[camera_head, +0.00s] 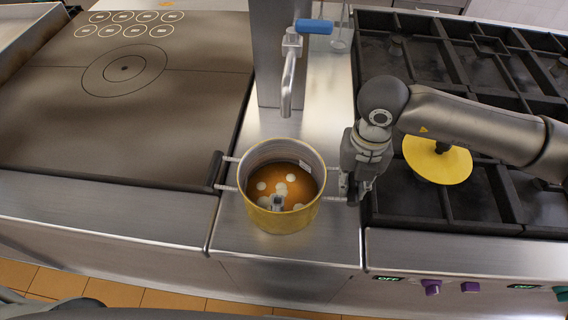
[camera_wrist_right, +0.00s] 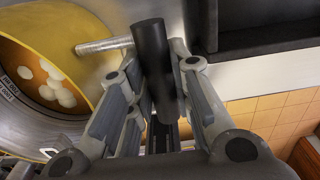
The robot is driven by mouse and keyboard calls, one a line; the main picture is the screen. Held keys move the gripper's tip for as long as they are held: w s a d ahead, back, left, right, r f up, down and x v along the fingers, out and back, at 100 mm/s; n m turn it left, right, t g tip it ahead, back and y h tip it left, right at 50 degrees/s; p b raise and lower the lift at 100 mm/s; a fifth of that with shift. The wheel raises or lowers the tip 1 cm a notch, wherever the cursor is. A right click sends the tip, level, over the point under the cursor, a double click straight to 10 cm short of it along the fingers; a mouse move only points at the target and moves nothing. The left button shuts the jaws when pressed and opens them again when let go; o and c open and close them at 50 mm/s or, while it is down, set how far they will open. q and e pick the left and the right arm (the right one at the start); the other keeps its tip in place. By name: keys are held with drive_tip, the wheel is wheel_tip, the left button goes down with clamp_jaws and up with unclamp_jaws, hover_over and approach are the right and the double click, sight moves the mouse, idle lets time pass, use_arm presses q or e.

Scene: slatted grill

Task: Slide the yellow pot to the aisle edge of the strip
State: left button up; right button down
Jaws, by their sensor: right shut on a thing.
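The yellow pot (camera_head: 282,218) stands upright on the steel strip (camera_head: 228,228), near its front edge. It holds brown liquid with pale round pieces. Its left black handle (camera_head: 215,171) points toward the flat plate. My right gripper (camera_head: 355,188) is at the pot's right side. In the right wrist view, the gripper (camera_wrist_right: 156,70) is shut on the dark bar of the right handle (camera_wrist_right: 151,45), with the yellow pot wall (camera_wrist_right: 82,28) to its left. The pot's underside is hidden. My left gripper is not in view.
A faucet (camera_head: 289,75) with a blue lever stands behind the pot. A flat cooking plate (camera_head: 120,130) lies left and a black slatted grill (camera_head: 400,208) right. A yellow disc (camera_head: 436,165) sits on the grill under my right arm. A narrow bare strip lies before the pot.

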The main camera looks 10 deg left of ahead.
sight(354, 195)
drive_tip(key=shift+s+b, duration=0.3)
drive_tip(key=shift+s, duration=1.3)
drive_tip(key=c, duration=1.2)
unclamp_jaws()
drive_tip(key=shift+c, duration=0.2)
